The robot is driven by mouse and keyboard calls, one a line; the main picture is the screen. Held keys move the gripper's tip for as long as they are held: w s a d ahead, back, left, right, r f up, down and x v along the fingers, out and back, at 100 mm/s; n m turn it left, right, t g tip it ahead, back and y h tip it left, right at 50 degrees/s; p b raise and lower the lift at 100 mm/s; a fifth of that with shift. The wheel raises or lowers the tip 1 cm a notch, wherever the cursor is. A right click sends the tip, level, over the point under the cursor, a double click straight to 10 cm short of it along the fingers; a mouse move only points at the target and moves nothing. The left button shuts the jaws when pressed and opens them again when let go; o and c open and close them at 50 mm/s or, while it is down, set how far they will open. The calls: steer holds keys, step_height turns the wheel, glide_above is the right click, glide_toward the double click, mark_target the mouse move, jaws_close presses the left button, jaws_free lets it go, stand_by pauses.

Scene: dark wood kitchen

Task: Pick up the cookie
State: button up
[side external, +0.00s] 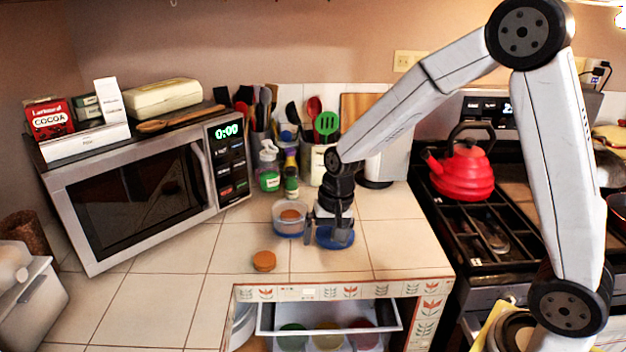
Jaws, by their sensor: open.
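A round orange-brown cookie (264,261) lies flat on the white tiled counter, left of and nearer the camera than my gripper. A clear round container (289,229) with a blue lower part stands just left of my gripper, with another round brown piece (291,214) inside it. My gripper (325,238) points down at the counter, open, with no object visible between its fingers. A blue round lid-like thing (336,243) lies under and just behind the fingers, partly hidden by them. I cannot tell whether the fingers touch it.
A microwave (130,185) stands at the left, with boxes on top. Bottles and a utensil crock (318,165) stand behind. A red kettle (462,172) sits on the stove at right. An open drawer (330,318) juts out below the counter. The tiles around the cookie are clear.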

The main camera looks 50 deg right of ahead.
mark_target(265, 258)
steer(key=w+a+f+m+y, duration=0.1)
steer(key=w+f+m, duration=0.1)
steer(key=w+m, duration=0.3)
steer(key=w+a+f+m+g+y, duration=0.1)
steer(key=w+m, duration=0.4)
steer(key=w, duration=0.5)
steer(key=shift+f+m+y, duration=0.3)
steer(key=shift+f+y, duration=0.4)
steer(key=shift+f, duration=0.05)
steer(key=shift+w+f, duration=0.1)
steer(key=shift+f, duration=0.05)
steer(key=shift+x, duration=3.75)
steer(key=shift+d, duration=0.1)
steer(key=c, duration=1.1)
steer(key=shift+o, duration=0.2)
